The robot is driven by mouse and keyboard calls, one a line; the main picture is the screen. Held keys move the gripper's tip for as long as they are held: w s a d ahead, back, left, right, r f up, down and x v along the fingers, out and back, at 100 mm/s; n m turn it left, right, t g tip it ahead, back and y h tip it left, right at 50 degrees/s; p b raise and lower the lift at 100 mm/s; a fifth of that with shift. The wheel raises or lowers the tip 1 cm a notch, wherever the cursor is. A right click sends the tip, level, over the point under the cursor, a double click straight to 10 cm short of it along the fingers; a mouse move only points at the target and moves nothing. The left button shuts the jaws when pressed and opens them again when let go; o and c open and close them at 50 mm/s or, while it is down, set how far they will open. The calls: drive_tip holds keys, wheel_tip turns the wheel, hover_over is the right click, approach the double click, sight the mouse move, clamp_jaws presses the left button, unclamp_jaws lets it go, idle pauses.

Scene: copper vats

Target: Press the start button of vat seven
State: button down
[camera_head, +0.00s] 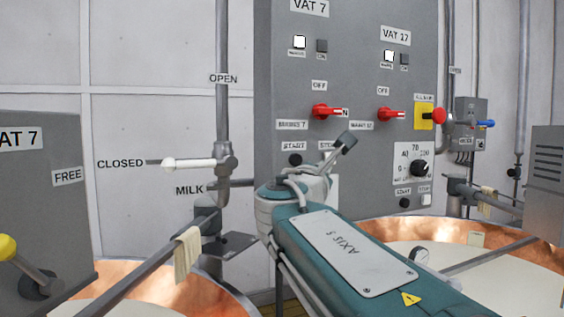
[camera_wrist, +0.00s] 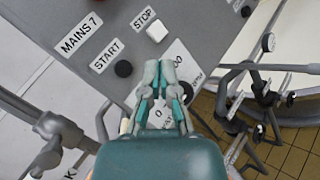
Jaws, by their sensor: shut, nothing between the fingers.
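The grey control panel (camera_head: 365,70) has a VAT 7 column on the left and a VAT 17 column on the right. The VAT 7 start button (camera_head: 295,160) is round and black, under a START label; it also shows in the wrist view (camera_wrist: 123,68). The white stop button (camera_wrist: 157,32) is beside it, hidden behind my gripper in the head view. My gripper (camera_head: 346,140) is shut and empty, in front of the panel to the right of the start button. In the wrist view, my gripper (camera_wrist: 159,70) appears below the stop button and right of the start button, apparently not touching either.
Red VAT 7 switch (camera_head: 325,111) and red VAT 17 switch (camera_head: 390,114) stick out above. A yellow-backed red knob (camera_head: 437,116) is farther right. VAT 17 has its own black start button (camera_head: 404,202). Copper vats (camera_head: 150,275) and pipes (camera_head: 222,130) flank the panel.

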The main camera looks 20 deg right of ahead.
sight(302, 160)
drive_tip(key=w, duration=0.9)
drive_tip(key=shift+a, duration=0.15)
idle(1.3)
drive_tip(key=shift+w, duration=0.3)
drive_tip(key=shift+w, duration=0.5)
idle(0.8)
drive_tip(key=shift+s, duration=0.95)
drive_tip(key=s, duration=0.5)
